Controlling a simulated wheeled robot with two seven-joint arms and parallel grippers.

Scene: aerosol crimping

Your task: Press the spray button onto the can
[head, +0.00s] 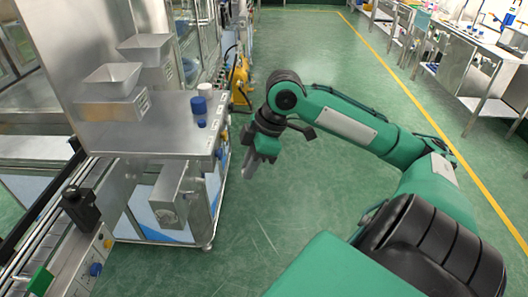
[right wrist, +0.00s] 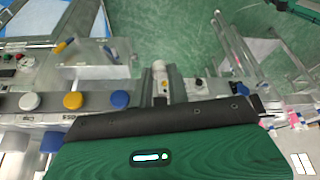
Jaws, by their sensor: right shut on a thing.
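My right gripper (head: 260,148) hangs over the open floor just right of the steel machine bench, in the head view. It is shut on a slim silver can (head: 247,163), whose lower part sticks out below the fingers. The can also shows in the right wrist view (right wrist: 160,75) with a pale end, partly hidden by my gripper body. I cannot tell whether a spray button sits on it. My left gripper is not in view.
The steel bench (head: 165,140) carries two hoppers (head: 112,83) and has a box-like fixture (head: 170,195) on its front. A conveyor (head: 50,215) runs along the lower left. A yellow machine (head: 241,80) stands behind the bench. The green floor (head: 300,200) is clear around my gripper.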

